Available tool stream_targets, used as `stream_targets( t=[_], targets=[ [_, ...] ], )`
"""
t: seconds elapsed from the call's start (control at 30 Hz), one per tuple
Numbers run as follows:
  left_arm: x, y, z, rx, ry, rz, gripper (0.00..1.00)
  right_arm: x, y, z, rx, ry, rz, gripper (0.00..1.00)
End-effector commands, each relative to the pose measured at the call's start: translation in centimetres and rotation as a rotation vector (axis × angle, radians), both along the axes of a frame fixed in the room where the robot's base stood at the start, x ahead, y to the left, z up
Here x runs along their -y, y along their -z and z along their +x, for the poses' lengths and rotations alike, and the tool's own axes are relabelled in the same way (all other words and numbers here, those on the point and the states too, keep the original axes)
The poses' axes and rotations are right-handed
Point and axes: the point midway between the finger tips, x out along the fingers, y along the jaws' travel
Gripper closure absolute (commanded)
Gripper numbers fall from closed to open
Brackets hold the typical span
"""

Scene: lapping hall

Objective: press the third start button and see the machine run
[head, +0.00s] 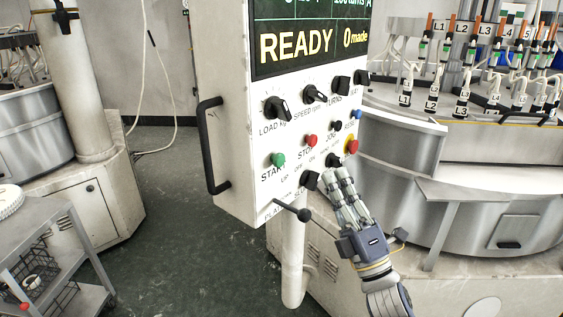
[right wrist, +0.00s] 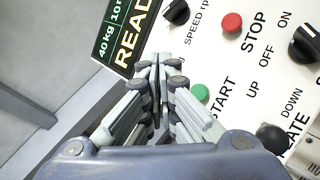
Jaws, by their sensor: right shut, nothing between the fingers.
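The control panel (head: 232,120) hangs in the middle of the head view, and its screen (head: 310,40) reads READY and 0 made. A green START button (head: 278,160) is at its lower left; it also shows in the right wrist view (right wrist: 199,92), just right of my fingers. A red STOP button (head: 311,140) is right of it. The machine (head: 470,210) with labelled posts stands behind on the right. My right gripper (head: 336,172) is shut and empty, in front of the panel's lower right in the head view. My left gripper is out of view.
The panel carries several black knobs (head: 277,108), a red knob on yellow (head: 352,146), a lever (head: 292,210) sticking out below and a side handle (head: 209,145). A cart (head: 60,240) and another machine (head: 100,190) stand left. The floor (head: 180,230) between is clear.

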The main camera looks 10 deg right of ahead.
Motion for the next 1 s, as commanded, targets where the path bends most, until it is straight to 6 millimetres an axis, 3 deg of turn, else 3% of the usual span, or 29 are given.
stream_targets(
  t=[0.33,0.8,1.0],
  targets=[
    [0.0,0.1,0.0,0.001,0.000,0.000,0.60,-0.5,0.1,0.8,-0.002,0.000,0.003,1.00],
    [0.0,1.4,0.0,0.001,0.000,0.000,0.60,-4.4,0.2,5.6,-0.001,0.000,0.004,1.00],
    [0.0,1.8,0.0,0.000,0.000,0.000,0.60,-5.4,0.1,6.7,-0.002,-0.002,0.003,1.00]
  ],
)
